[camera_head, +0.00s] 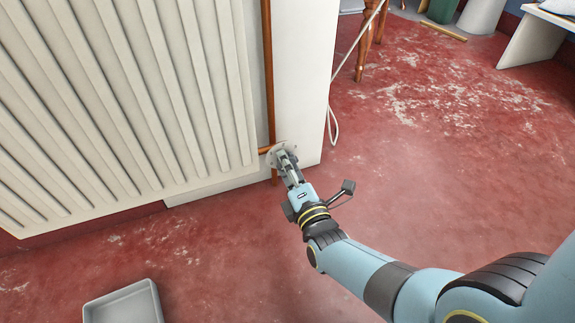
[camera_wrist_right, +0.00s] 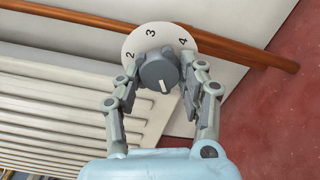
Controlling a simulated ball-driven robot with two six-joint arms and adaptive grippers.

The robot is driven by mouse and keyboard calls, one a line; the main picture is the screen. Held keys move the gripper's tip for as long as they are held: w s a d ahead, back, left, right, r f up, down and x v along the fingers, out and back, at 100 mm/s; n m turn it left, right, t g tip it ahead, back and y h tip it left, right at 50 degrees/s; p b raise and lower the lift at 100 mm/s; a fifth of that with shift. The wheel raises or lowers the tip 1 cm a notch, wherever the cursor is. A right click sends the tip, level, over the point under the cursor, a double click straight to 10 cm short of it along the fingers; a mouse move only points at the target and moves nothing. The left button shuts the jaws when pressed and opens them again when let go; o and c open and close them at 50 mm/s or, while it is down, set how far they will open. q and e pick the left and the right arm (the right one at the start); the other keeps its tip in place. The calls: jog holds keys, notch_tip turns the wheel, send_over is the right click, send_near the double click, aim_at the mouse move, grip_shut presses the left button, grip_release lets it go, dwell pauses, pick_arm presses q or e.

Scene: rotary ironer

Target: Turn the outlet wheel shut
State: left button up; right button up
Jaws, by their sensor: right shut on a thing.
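The outlet wheel is a grey knob (camera_wrist_right: 160,72) with a white pointer line, in front of a pale round dial (camera_wrist_right: 150,36) marked 2, 3 and 4. The pointer line faces the lower side of the right wrist view, away from those numbers. My right gripper (camera_wrist_right: 160,88) has its fingers on both sides of the knob and is shut on it. In the head view my right gripper (camera_head: 285,160) reaches the dial's pale edge (camera_head: 272,148) at the radiator's lower right corner, and hides most of the knob. My left gripper is not in view.
The white ribbed radiator (camera_head: 130,90) fills the left, with a copper pipe (camera_head: 267,75) along its right side. A grey tray (camera_head: 125,303) lies on the red floor. The floor at right is open.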

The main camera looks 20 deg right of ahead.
jog(key=o, duration=1.2)
jog(key=shift+m, duration=0.3)
